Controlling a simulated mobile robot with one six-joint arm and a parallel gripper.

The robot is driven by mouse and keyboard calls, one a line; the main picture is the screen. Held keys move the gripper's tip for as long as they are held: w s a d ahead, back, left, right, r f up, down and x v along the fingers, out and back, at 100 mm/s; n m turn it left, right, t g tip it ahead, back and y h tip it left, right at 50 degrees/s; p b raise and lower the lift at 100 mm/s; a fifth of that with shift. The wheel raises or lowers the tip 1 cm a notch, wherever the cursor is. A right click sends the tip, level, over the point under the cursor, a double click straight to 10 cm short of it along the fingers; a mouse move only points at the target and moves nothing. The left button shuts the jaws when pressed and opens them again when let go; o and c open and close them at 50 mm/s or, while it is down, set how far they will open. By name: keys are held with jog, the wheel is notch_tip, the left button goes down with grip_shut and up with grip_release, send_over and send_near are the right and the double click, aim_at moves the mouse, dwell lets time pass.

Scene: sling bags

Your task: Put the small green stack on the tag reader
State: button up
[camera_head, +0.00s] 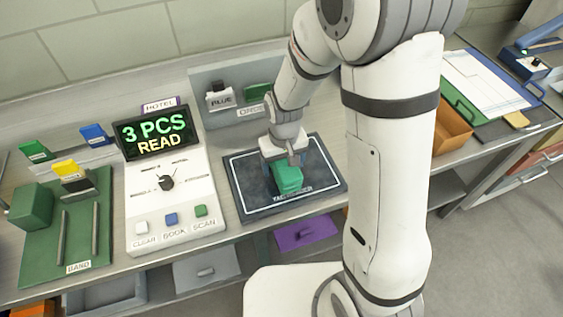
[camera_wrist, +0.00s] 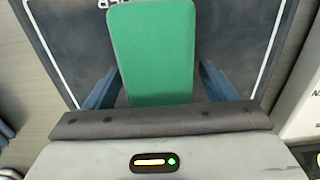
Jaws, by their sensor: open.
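The small green stack (camera_head: 288,178) is on the dark tag reader pad (camera_head: 240,195), inside its white outline. In the wrist view the green stack (camera_wrist: 152,50) lies between the two blue fingers of my gripper (camera_wrist: 160,88), with its top face toward the camera. My gripper (camera_head: 284,170) is down over the pad, open, with a finger on either side of the stack. Small gaps show beside the stack, though its lower part is hidden by the gripper body. The tag reader (camera_wrist: 235,50) fills the background of the wrist view.
Left of the pad is a console (camera_head: 165,205) with a display reading "3 PCS READ" and CLEAR, BOOK and SCAN buttons. Further left is a green board (camera_head: 85,245) marked BAND with a green block (camera_head: 32,205).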

notch_tip(320, 180, up, 12)
jog(key=shift+f, duration=0.25)
jog(key=s+d+r+m+t, duration=0.3)
jog(key=s+d+r, duration=0.5)
jog(key=s+d, duration=0.3)
jog(key=shift+s+d+r, duration=0.25)
jog(key=shift+s+d, duration=0.1)
jog(key=shift+s, duration=0.5)
jog(key=shift+w, duration=0.1)
